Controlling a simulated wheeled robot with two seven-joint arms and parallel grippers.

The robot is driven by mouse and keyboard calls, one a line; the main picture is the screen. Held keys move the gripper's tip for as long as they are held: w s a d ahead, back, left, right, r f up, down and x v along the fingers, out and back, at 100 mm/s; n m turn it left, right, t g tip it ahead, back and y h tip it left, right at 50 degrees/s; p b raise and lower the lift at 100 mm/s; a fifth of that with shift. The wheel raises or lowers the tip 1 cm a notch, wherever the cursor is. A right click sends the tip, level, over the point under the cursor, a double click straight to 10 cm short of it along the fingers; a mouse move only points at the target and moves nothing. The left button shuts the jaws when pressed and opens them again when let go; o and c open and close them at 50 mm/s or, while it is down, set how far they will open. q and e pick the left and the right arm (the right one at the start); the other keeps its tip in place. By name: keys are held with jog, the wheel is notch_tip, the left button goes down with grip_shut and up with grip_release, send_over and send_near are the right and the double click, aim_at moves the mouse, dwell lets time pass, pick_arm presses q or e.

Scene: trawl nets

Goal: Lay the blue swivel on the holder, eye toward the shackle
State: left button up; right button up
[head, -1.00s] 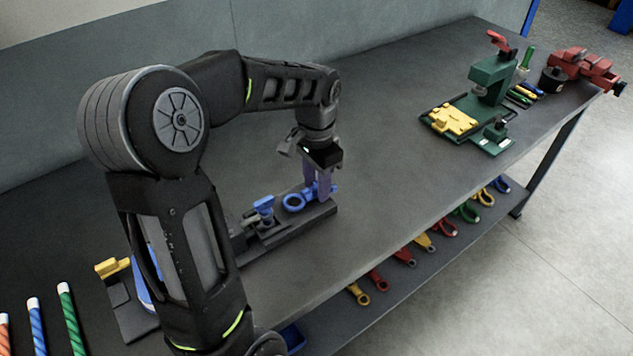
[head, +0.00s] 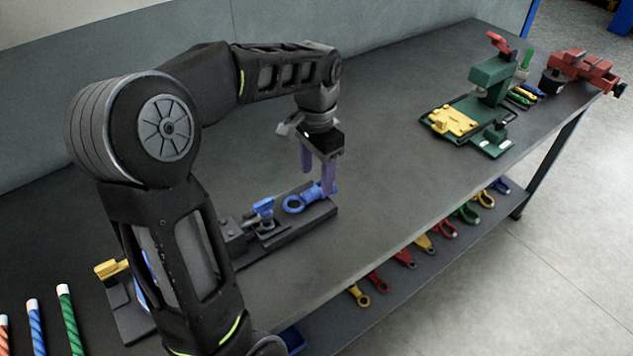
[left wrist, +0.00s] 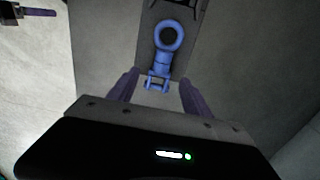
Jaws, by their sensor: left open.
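The blue swivel (head: 296,204) lies on the right part of the long dark grey holder (head: 320,212). Its round eye points left, toward a blue T-shaped piece (head: 263,206) on the same fixture; I cannot tell whether that is the shackle. In the left wrist view the swivel (left wrist: 160,62) lies with its eye away from me and its forked end nearest. My left gripper (head: 317,180) is open above the forked end, its purple fingers spread on either side. In the left wrist view, a dark part with a purple finger, seemingly my right gripper (left wrist: 38,12), shows at the top left.
A green press fixture (head: 490,95) with a yellow block and a red vise (head: 585,70) stand at the far right. Striped rods (head: 70,318) lie at the lower left. Several coloured shackle-like pieces (head: 406,257) rest on the lower shelf. The middle bench top is clear.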

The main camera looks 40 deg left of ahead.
aim_at(317, 188)
pick_arm(q)
notch_tip(317, 188, up, 8)
jog(key=shift+r, duration=0.1)
dwell(0.9)
